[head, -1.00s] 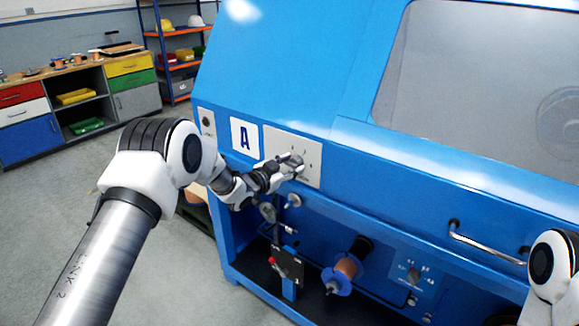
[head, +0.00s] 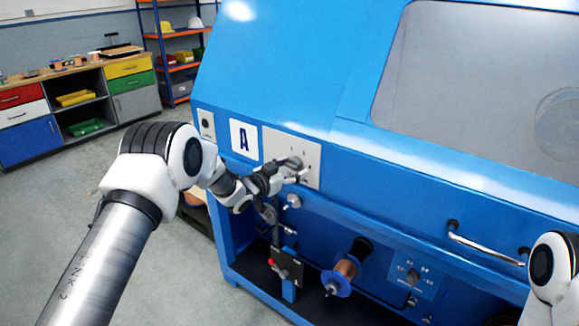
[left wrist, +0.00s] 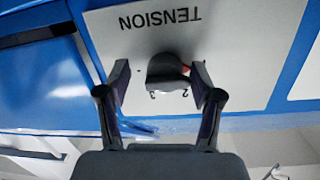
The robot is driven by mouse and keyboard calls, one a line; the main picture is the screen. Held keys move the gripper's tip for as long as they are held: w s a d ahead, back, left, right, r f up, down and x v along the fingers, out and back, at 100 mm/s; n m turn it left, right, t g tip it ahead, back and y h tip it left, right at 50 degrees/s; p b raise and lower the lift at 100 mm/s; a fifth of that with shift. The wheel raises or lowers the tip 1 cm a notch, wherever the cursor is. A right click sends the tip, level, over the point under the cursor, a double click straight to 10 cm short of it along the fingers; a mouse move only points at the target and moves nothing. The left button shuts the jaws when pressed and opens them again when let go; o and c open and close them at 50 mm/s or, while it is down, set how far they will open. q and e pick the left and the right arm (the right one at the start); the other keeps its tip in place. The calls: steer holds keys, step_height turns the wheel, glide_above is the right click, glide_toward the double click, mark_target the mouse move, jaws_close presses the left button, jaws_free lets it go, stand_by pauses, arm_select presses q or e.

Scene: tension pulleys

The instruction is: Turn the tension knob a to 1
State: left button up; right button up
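Tension knob a, a dark grey knob (head: 295,162), sits on a light plate (head: 311,153) beside the letter A sign (head: 244,139) on the blue machine. In the left wrist view the knob (left wrist: 166,72) has a red mark on its right side, under the upside-down word TENSION. My left gripper (head: 294,173) is at the plate, just below the knob in the head view. In the left wrist view its fingers (left wrist: 160,80) are apart, one on each side of the knob, with a gap at the left; contact at the right is unclear. My right gripper is out of view.
Below the plate are small metal rollers (head: 293,201), a lever with a red knob (head: 271,262) and a copper spool (head: 346,268). Open floor lies to the left.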

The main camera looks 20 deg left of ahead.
arm_select(q)
steer(key=shift+w+r, duration=0.1)
steer(key=shift+r, duration=0.05)
steer(key=shift+a+r, duration=0.1)
steer(key=shift+a, duration=0.05)
steer(key=v, duration=1.2)
